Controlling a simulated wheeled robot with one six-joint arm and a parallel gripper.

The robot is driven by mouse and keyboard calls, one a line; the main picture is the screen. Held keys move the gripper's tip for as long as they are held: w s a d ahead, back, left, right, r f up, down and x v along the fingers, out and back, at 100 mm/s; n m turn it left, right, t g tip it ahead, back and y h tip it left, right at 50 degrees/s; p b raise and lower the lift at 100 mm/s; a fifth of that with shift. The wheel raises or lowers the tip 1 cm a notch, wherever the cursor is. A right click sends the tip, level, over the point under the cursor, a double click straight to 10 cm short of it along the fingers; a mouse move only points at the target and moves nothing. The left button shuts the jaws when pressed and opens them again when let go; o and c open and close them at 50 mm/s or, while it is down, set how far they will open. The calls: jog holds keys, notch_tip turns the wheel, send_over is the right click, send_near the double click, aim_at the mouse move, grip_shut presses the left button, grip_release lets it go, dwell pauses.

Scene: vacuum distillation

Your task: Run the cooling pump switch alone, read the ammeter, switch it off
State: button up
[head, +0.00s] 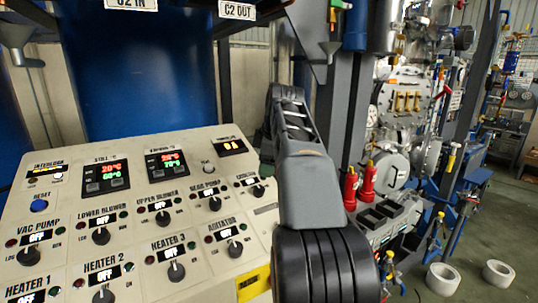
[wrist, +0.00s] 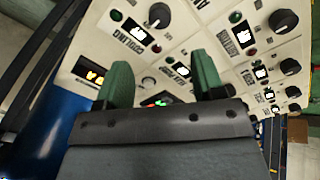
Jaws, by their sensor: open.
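The cooling pump switch (head: 258,191) is a black knob at the right end of the upper row on the pale control panel. Its small display looks to read OFF. The knob also shows at the top of the wrist view (wrist: 157,16), where the panel appears upside down. The ammeter (head: 233,147) at the panel's upper right shows an orange 0A; it also shows at the left of the wrist view (wrist: 92,74). My gripper (wrist: 162,66) is open and empty, its two green fingers apart over the panel. The cooling knob lies beyond the fingertips, apart from them.
The seal pump knob (head: 215,203) is close left of the cooling knob. More knobs, including the agitator's (head: 235,249), fill the lower rows. A blue drum (head: 140,70) stands behind the panel. Red bottles (head: 368,180) and steel vessels are to the right.

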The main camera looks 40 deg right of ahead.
jog(key=shift+v, duration=1.2)
